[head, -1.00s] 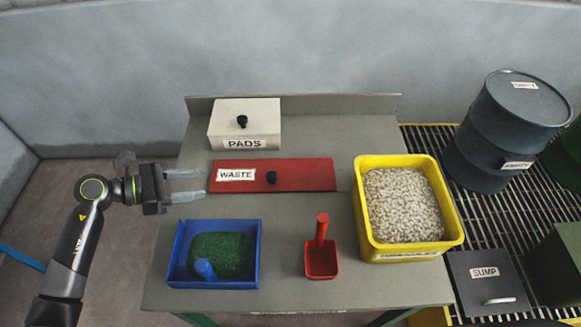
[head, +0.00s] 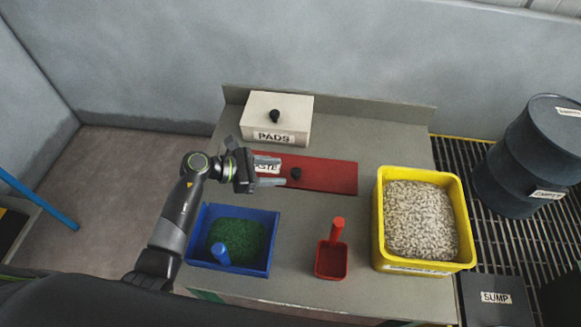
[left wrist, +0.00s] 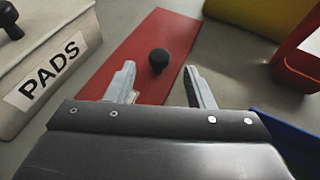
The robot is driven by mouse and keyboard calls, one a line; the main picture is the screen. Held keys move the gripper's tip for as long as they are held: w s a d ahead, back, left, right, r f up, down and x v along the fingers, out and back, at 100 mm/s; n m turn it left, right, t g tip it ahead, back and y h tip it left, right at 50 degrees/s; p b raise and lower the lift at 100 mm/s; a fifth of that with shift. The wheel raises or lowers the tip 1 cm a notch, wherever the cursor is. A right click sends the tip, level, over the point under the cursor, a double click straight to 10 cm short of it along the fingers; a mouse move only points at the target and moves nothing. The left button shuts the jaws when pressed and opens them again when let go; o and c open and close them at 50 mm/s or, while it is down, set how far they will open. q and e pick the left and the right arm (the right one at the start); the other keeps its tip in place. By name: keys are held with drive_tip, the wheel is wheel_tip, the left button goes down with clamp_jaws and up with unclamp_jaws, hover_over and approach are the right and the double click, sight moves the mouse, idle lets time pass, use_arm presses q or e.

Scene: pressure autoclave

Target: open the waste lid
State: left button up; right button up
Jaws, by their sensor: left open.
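The red waste lid (head: 330,176) lies flat on the grey bench, with a black round knob (head: 296,173) on it. Its white WASTE label is partly hidden behind my left gripper. My left gripper (head: 283,174) is open and empty, its fingers pointing right toward the knob. In the left wrist view the lid (left wrist: 150,50) runs away from me, and the knob (left wrist: 158,60) stands just beyond and between the two fingertips (left wrist: 160,85). The knob appears apart from the fingers. My right gripper is not in view.
The PADS box (head: 290,112) stands behind the lid. A blue bin (head: 262,262) of green granules is in front of it, with a red scoop (head: 331,261) and a yellow tub (head: 466,247) to the right. A dark drum (head: 520,165) stands beyond the bench.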

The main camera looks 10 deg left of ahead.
sight(294, 171)
use_arm(q)
drive_tip(key=shift+p+x, duration=0.3)
drive_tip(key=shift+x, duration=2.35)
drive_tip(key=shift+c, duration=0.3)
drive_tip(key=shift+a, duration=0.1)
clamp_jaws()
